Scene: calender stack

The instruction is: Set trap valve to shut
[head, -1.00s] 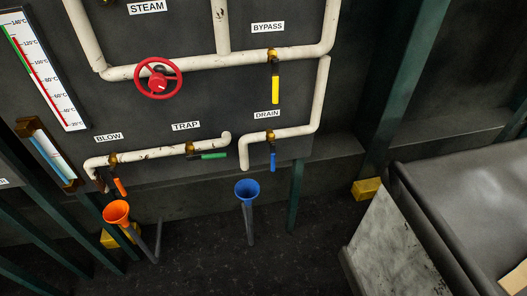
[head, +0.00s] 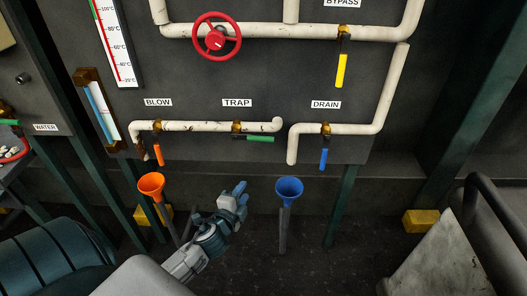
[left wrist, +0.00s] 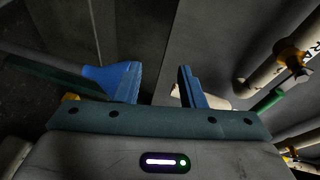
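The trap valve's green handle (head: 260,139) lies horizontal, along the pipe, to the right of its brass valve body (head: 237,127) under the TRAP label (head: 237,103). My left gripper (head: 238,192) is below the green handle, apart from it, between the orange and blue funnels. In the left wrist view its blue fingers (left wrist: 160,76) are spread with nothing between them. A green handle (left wrist: 268,101) and brass valve (left wrist: 291,57) show to the right, outside the fingers. My right gripper is in no view.
The orange BLOW handle (head: 158,155), blue DRAIN handle (head: 323,159) and yellow BYPASS handle (head: 341,71) hang down. A red handwheel (head: 216,37) is above. The orange funnel (head: 151,184) and blue funnel (head: 289,188) stand either side of my left gripper.

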